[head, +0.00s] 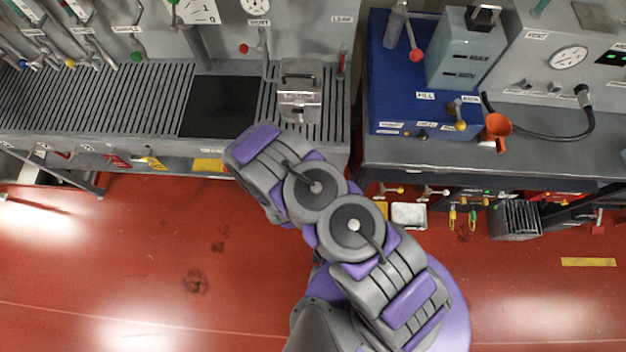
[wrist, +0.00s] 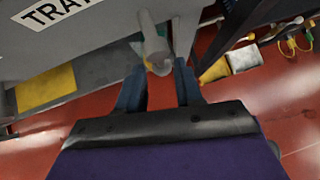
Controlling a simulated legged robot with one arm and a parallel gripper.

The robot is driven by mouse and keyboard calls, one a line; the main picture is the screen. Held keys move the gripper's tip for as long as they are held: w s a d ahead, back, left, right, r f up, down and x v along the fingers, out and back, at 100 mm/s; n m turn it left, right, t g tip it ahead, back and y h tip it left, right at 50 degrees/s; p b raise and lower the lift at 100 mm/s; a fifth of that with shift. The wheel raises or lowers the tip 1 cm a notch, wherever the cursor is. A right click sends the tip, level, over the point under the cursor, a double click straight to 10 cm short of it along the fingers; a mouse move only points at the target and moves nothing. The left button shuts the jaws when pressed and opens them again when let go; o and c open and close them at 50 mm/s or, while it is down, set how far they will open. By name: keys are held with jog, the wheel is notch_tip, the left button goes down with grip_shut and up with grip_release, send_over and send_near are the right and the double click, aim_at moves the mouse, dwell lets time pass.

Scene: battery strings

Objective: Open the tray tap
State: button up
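The tray tap (wrist: 156,52) shows in the wrist view as a grey stub with a pale rounded end, sticking out from a grey panel. A label beginning "TRA" (wrist: 60,10) is on that panel to the left. My gripper (wrist: 158,78) is open, with one dark blue finger on each side of the tap's end. I cannot tell whether either finger touches it. In the head view my arm reaches the front edge of the slotted bench tray (head: 90,105). My gripper and the tap are hidden there behind the arm.
A dark post (wrist: 212,62) stands close to the right of my gripper. Yellow (wrist: 214,70) and white (wrist: 244,59) pads lie beyond it. A metal box (head: 299,92) stands on the bench. A second bench (head: 480,155) carries a blue unit (head: 388,80). Red floor in front is clear.

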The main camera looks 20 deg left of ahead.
jog(key=v, duration=1.2)
jog(key=shift+s+r, duration=0.15)
jog(key=shift+s, duration=0.05)
jog(key=w+d+r+m+g+b, duration=0.1)
jog(key=d+r+m+g+b, duration=0.2)
jog(key=r+m, duration=0.75)
jog(key=w+d+r+m+g+b, duration=0.25)
jog(key=r+m+g, duration=0.45)
jog(key=m, duration=0.6)
jog(key=s+d+r+m+b, duration=0.2)
jog(key=s+d+r+m, duration=1.1)
jog(key=d, duration=0.5)
notch_tip(320, 180, up, 3)
jog(key=shift+s+d+f+g, duration=0.2)
jog(key=shift+s+g, duration=0.2)
jog(key=shift+s, duration=0.4)
